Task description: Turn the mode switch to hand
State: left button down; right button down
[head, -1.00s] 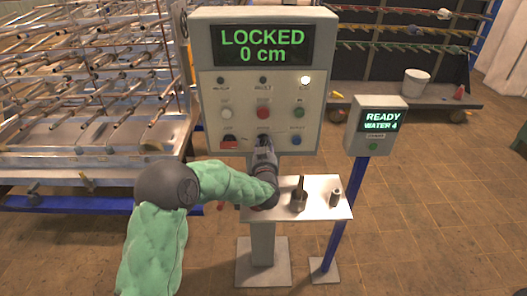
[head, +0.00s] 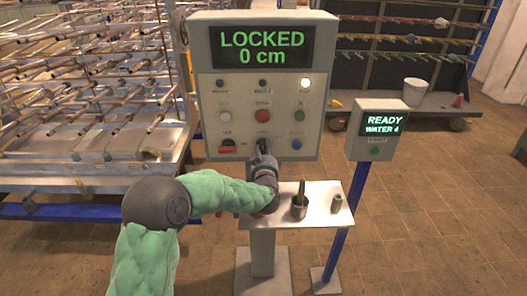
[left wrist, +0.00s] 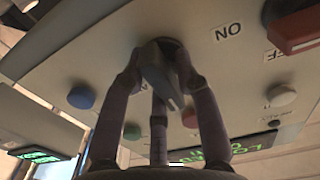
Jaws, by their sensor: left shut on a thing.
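In the head view the gripper hides most of the knob. My right gripper is not in view.
A red switch (head: 227,146) is left of the knob and a blue button (head: 297,143) right of it. The display (head: 262,48) reads LOCKED 0 cm. A READY WATER 4 box (head: 377,125) stands right.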

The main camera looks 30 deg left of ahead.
pick_arm(q)
jog(key=shift+d+f, duration=0.15)
jog(key=shift+d, duration=0.05)
jog(key=c, duration=1)
grip_release()
jog(key=shift+w, duration=0.1)
jog(key=shift+c, duration=0.2)
jog(key=v, duration=1.2)
jog(key=shift+a, duration=0.1)
